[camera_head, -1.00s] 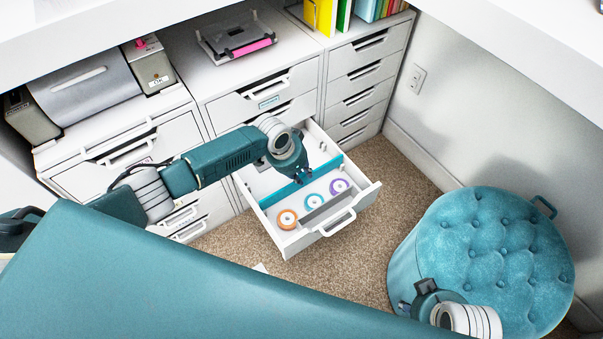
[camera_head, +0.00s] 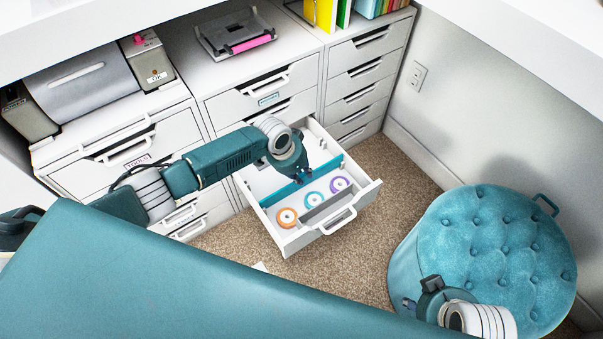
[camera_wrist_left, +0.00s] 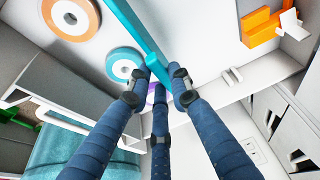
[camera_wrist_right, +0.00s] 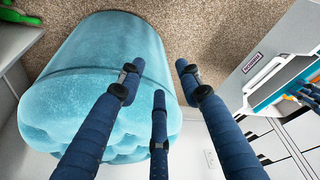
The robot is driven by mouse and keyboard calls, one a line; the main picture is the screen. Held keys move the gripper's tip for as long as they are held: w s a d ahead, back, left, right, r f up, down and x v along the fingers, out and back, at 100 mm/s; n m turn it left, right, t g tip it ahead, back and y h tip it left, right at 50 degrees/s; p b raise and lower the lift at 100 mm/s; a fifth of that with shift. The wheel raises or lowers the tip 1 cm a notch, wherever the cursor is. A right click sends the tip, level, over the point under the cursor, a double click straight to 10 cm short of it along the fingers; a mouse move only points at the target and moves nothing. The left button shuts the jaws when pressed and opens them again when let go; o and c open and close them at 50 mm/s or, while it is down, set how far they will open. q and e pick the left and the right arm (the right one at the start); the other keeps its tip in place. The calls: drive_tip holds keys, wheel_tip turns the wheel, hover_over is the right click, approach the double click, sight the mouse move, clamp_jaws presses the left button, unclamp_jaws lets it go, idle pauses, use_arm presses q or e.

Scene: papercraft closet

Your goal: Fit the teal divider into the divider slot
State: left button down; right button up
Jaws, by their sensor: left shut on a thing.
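The teal divider (camera_head: 278,196) stands across the inside of an open white drawer (camera_head: 290,243). My left gripper (camera_head: 301,178) is down in the drawer with its fingers closed on the divider, around the middle of its length. The divider also shows in the left wrist view (camera_wrist_left: 131,27), running up from between the fingertips (camera_wrist_left: 164,80). A small white block (camera_wrist_left: 232,75) sticks out by the drawer wall; I cannot tell whether it is part of the slot. Whether the divider's ends sit in the slot is unclear. My right gripper (camera_wrist_right: 157,72) is open and empty by the stool.
An orange roll (camera_head: 286,217), a teal roll (camera_head: 314,199) and a purple roll (camera_head: 340,184) lie in the drawer's front part. An orange item (camera_wrist_left: 262,25) lies behind the divider. A teal tufted stool (camera_head: 490,245) stands at the right. Carpet is clear between drawer and stool.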

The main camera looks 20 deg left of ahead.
use_arm(q)
drive_tip(key=shift+f+b, duration=0.35)
drive_tip(key=shift+f, duration=0.15)
use_arm(e)
drive_tip(key=shift+s+r, duration=0.5)
drive_tip(key=shift+r, duration=0.15)
use_arm(q)
drive_tip(key=shift+f, duration=0.2)
drive_tip(key=c, duration=1.5)
unclamp_jaws()
drive_tip(key=shift+r, duration=0.15)
drive_tip(key=v, duration=1.1)
drive_tip(key=shift+s+a+r, duration=0.1)
drive_tip(key=shift+s+r, duration=0.1)
drive_tip(key=shift+r, duration=0.15)
use_arm(e)
drive_tip(key=shift+w+d+r, duration=0.1)
drive_tip(key=shift+r, duration=0.35)
